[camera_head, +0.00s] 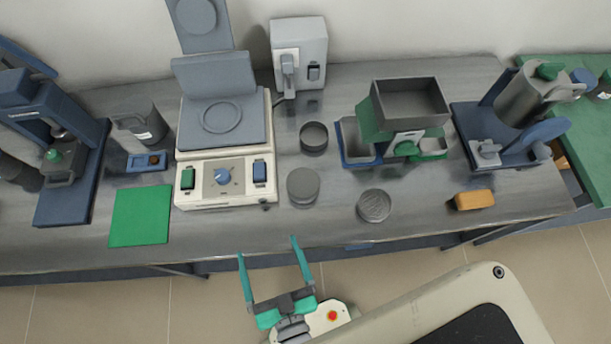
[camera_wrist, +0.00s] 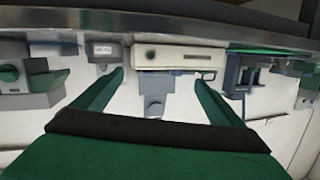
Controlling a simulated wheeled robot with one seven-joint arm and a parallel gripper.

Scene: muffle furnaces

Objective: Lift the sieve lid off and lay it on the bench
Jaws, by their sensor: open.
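On the bench (camera_head: 340,215) stands a short grey round can with a flat closed top (camera_head: 303,184), which looks like the sieve with its lid on. To its right lies a round dish-like piece with a streaked, mesh-like top (camera_head: 374,205). Behind them is an open dark ring or pan (camera_head: 314,136). I cannot tell for sure which carries the sieve lid. My gripper (camera_head: 267,247) is open and empty, in front of the bench's front edge and short of the round pieces. Its two green fingers also show spread apart in the wrist view (camera_wrist: 160,82).
A hotplate-like unit (camera_head: 222,172) stands left of the round pieces, with a green mat (camera_head: 140,216) beside it. A hopper machine (camera_head: 405,115) stands behind right, and a yellow block (camera_head: 474,199) lies at the right. Bare bench lies between the can and the front edge.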

